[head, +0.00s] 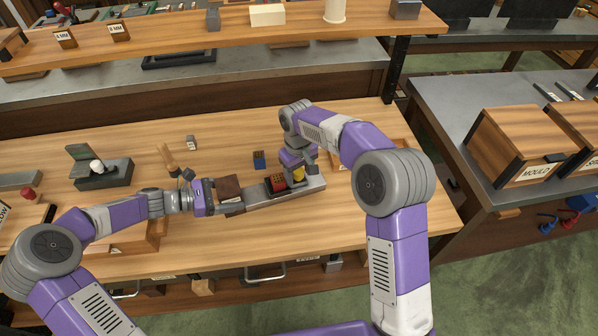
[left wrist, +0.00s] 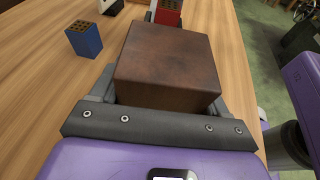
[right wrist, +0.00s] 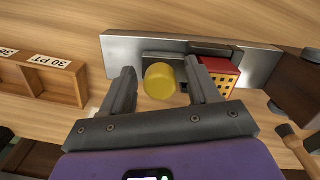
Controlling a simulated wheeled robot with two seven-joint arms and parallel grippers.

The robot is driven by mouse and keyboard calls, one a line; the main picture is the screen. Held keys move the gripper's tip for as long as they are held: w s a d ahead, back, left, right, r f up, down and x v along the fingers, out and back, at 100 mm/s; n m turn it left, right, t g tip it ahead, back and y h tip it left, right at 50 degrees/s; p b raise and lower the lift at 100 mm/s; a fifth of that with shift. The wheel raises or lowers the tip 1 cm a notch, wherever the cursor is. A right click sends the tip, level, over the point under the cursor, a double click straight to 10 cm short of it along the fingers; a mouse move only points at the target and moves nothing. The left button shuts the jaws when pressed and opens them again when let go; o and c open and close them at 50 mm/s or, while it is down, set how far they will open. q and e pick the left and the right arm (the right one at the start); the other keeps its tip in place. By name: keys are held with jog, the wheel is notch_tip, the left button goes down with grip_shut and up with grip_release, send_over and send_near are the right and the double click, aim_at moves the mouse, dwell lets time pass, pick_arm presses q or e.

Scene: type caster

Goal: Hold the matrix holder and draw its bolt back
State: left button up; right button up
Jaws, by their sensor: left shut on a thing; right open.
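The matrix holder (head: 312,187) is a long grey metal bar on the wooden table; it also shows in the right wrist view (right wrist: 135,46). A dark brown block (left wrist: 168,68) is at its left end in the head view. My left gripper (head: 212,195) is shut on this block, one finger on each side. A red block with holes (right wrist: 220,75) sits on the bar, beside a round yellow knob (right wrist: 160,80), which appears to be the bolt's. My right gripper (right wrist: 160,88) is open, its fingers either side of the knob with visible gaps.
A small blue block with holes (head: 259,160) stands behind the bar. A wooden tray labelled 30 PT (right wrist: 45,80) lies near the bar's right end. A wooden-handled tool (head: 166,156) and a dark green device (head: 103,175) stand farther left. The shelf (head: 180,40) runs above the table's back.

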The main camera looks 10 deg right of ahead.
jog(key=c, duration=1)
jog(key=d, duration=0.3)
jog(key=w+d, duration=0.1)
jog(key=d, duration=0.1)
jog(key=shift+d, duration=0.1)
jog(key=o, duration=1)
notch_tip(320, 180, up, 12)
jog(key=shift+a, duration=0.2)
jog(key=shift+s, duration=0.1)
